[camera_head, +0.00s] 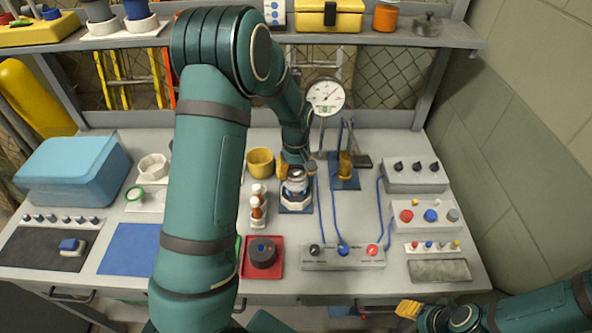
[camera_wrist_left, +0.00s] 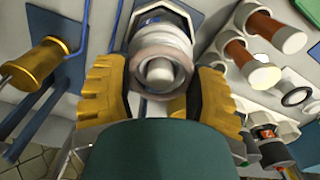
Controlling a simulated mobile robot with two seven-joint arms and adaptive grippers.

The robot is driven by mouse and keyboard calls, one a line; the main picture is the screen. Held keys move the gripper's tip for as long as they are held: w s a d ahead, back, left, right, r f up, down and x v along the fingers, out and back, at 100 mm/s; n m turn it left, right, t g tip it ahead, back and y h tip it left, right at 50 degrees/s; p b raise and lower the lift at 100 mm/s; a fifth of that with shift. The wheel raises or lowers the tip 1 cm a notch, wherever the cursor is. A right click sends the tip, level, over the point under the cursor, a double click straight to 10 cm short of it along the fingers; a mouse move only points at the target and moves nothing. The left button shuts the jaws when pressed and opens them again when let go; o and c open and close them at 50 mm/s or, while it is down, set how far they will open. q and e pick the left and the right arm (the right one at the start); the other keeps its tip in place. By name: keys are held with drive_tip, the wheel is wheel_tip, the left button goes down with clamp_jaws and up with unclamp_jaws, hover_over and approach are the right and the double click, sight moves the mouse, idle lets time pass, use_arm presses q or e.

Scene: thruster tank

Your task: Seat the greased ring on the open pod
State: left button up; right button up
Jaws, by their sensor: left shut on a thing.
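The ring is around a white rounded core (camera_wrist_left: 160,73), with the silvery pod body (camera_wrist_left: 160,18) beyond. I cannot tell whether the ring is fully down on the pod. My right gripper (camera_head: 408,308) is at the lower right, away from the objects; its opening is unclear.
A control box (camera_head: 343,257) with blue cables lies in front. A red tray (camera_head: 276,272) is front left.

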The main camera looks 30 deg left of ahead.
use_arm(q)
drive_tip(key=shift+f, duration=0.4)
idle(0.3)
drive_tip(key=o, duration=0.8)
drive_tip(key=shift+r, duration=0.1)
wheel_tip(320, 180, up, 12)
idle(0.4)
